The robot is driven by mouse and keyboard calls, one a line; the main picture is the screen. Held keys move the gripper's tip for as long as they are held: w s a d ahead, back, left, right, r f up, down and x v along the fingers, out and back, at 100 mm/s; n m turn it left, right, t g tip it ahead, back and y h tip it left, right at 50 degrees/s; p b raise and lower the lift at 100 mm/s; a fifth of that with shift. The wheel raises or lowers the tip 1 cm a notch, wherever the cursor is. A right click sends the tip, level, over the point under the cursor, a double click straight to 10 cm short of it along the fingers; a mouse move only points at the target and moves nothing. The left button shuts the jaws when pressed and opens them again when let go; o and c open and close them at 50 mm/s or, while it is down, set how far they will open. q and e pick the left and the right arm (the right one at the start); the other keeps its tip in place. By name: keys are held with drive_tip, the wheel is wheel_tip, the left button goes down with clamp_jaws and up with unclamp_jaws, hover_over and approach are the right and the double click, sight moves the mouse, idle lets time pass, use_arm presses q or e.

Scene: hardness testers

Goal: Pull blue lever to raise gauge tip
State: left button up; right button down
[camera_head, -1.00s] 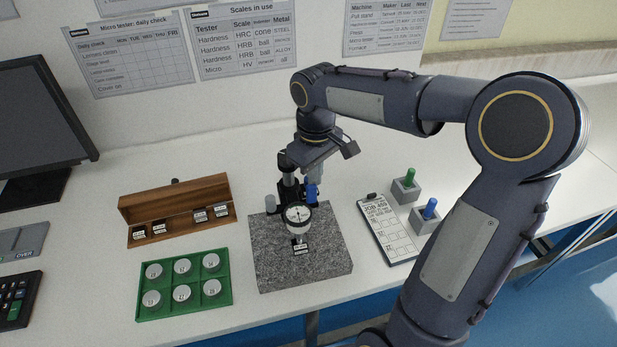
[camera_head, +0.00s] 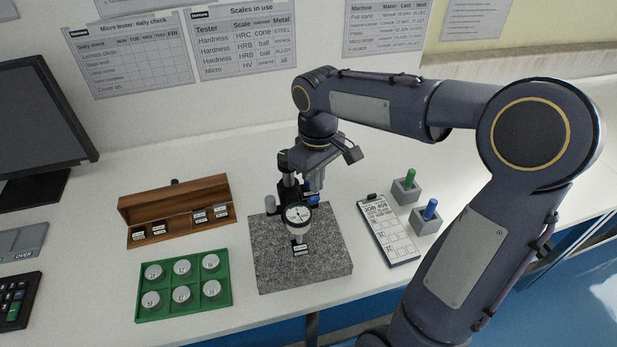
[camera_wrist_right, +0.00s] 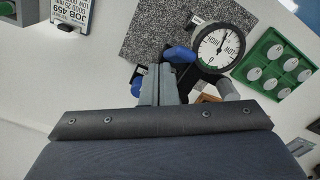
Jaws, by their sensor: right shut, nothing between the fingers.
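The dial gauge (camera_head: 298,214) stands on its post over a speckled granite block (camera_head: 330,262); its white face also shows in the wrist view (camera_wrist_right: 220,46). A small labelled test piece (camera_head: 299,249) lies on the granite below the gauge. The blue lever (camera_head: 313,201) is beside the gauge, partly hidden by my right gripper (camera_head: 315,188). In the wrist view blue lever parts (camera_wrist_right: 180,54) show at the fingertips of my right gripper (camera_wrist_right: 163,72). The fingers are shut and empty, close against the blue; exact contact is unclear. The gauge tip is too small to judge. My left gripper is out of view.
A wooden case (camera_head: 178,209) and a green tray of discs (camera_head: 185,312) are to the left. A clipboard (camera_head: 388,232) and grey holders with a green peg (camera_head: 409,179) and a blue peg (camera_head: 430,209) are to the right. A monitor (camera_head: 40,130) stands far left.

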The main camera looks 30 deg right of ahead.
drive_tip(key=shift+w+d+r+p, duration=0.15)
drive_tip(key=shift+w+r+p, duration=0.4)
drive_tip(key=shift+p, duration=0.15)
wheel_tip(320, 180, up, 7)
drive_tip(key=p, duration=0.6)
drive_tip(key=shift+f, duration=0.1)
drive_tip(key=s+a+m+t+y, duration=0.2)
drive_tip(key=s+a, duration=0.1)
drive_tip(key=s, duration=0.6)
drive_tip(key=s+a+m+t+y, duration=0.1)
drive_tip(key=s+a+m+t, duration=0.2)
drive_tip(key=s, duration=0.6)
drive_tip(key=shift+s+a+f+t+y, duration=0.2)
drive_tip(key=shift+s+f+t+y, duration=0.1)
drive_tip(key=shift+s+f+y, duration=0.1)
drive_tip(key=shift+r, duration=0.1)
